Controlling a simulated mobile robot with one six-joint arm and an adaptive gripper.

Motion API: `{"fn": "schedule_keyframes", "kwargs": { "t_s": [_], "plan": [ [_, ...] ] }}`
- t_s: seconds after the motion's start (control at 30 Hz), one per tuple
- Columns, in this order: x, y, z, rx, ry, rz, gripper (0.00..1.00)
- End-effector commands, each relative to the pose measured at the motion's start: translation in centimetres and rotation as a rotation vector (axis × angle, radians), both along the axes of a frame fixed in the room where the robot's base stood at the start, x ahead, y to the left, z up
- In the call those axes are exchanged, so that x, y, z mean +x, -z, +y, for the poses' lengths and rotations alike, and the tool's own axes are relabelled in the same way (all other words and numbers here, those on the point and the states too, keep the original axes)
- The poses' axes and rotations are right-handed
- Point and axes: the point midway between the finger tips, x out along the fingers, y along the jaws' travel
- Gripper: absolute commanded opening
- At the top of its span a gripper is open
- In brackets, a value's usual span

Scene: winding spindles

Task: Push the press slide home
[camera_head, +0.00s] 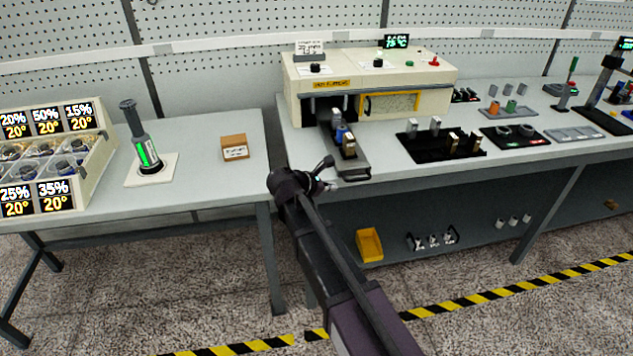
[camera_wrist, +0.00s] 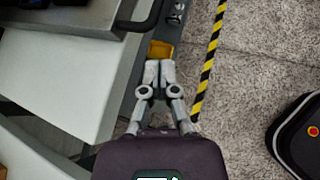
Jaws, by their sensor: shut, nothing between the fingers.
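The press (camera_head: 425,95) is a cream box on the right-hand bench, with a yellow-framed window and a dark opening at its left front. The press slide (camera_head: 352,172), a dark tray, sticks out of that opening toward the bench's front edge. Small blue, dark and brown-and-silver pieces stand on it. My gripper (camera_head: 333,185) is shut and empty, close to the slide's front end; I cannot tell whether they touch.
A yellow bin (camera_head: 369,244) sits on the lower shelf. A dark rack (camera_head: 440,148) with several pieces lies right of the slide. The left bench holds a green-lit cylinder (camera_head: 146,152) and a small brown box (camera_head: 234,147). A gap separates the benches.

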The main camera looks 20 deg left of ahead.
Motion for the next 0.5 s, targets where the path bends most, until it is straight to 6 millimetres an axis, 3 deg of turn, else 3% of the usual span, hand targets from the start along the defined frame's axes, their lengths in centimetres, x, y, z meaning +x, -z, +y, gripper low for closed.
{"fn": "schedule_keyframes", "kwargs": {
  "t_s": [0.37, 0.5],
  "plan": [
    [-0.2, 2.1, -7.8, 0.223, 0.241, 0.002, 0.00],
    [-1.0, 3.4, -12.6, 0.368, 0.415, -0.006, 0.00]
  ]
}}
